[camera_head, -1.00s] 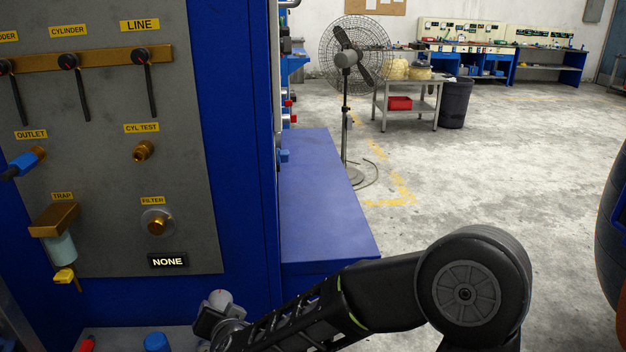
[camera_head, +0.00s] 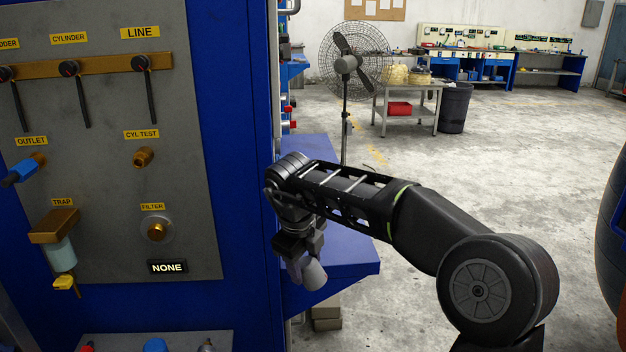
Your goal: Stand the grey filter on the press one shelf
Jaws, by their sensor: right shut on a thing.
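The grey filter (camera_head: 312,276) is a small light grey piece. It hangs tilted, pointing downward, from my right gripper (camera_head: 300,262), which is shut on it. The gripper partly covers its upper end. My right arm reaches in from the lower right. The gripper is in front of the near part of a flat blue shelf (camera_head: 345,258) that juts out to the right of the grey panel. I cannot tell the gap between filter and shelf. I cannot tell whether this shelf is the press one shelf. My left gripper is out of view.
The grey panel (camera_head: 100,110) with levers, brass fittings and a NONE display stands at left. A ledge (camera_head: 115,345) below it holds several small items. Behind the shelf stand a fan (camera_head: 346,64) and a metal table (camera_head: 415,92). Bare floor lies to the right.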

